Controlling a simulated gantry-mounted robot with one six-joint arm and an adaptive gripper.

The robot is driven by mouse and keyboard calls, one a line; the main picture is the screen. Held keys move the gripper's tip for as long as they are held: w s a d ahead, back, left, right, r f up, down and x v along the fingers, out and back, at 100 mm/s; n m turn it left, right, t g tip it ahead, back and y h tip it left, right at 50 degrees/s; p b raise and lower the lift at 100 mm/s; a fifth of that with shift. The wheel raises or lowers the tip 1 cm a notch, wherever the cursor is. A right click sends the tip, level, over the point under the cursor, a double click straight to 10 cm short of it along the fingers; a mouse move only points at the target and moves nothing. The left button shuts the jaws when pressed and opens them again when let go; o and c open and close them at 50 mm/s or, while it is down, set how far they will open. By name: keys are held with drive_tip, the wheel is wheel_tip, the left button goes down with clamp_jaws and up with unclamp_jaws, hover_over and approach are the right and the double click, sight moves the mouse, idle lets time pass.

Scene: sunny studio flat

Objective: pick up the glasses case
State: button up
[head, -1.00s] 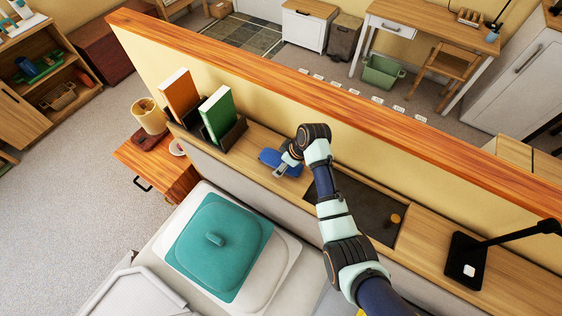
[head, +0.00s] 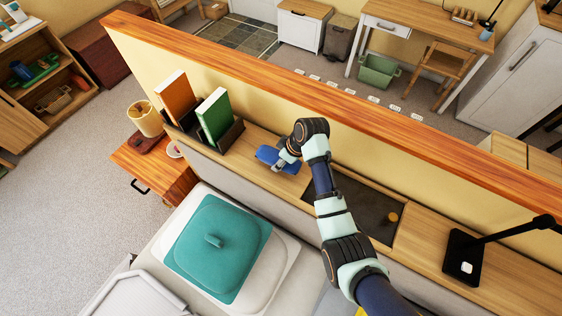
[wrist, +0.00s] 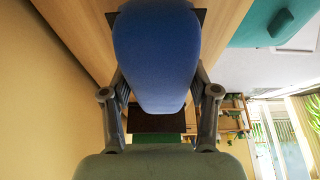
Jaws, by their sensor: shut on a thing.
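The blue glasses case (head: 270,156) is over the wooden shelf behind the bed, right of the books. In the wrist view the case (wrist: 155,55) fills the middle, between the two fingers. My gripper (head: 284,161) is shut on it; the fingers also show in the wrist view (wrist: 160,105), one on each side. In the head view the wrist partly hides the fingers and the case's right end. I cannot tell clearly how far the case is above the shelf.
A green book (head: 215,115) and an orange book (head: 176,100) stand in a dark holder left of the case. The yellow wall (head: 260,95) rises behind the shelf. A dark mat (head: 360,205) and black lamp base (head: 464,258) lie to the right.

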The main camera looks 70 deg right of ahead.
wheel_tip(320, 180, up, 18)
drive_tip(key=p, duration=0.1)
drive_tip(key=shift+f, duration=0.15)
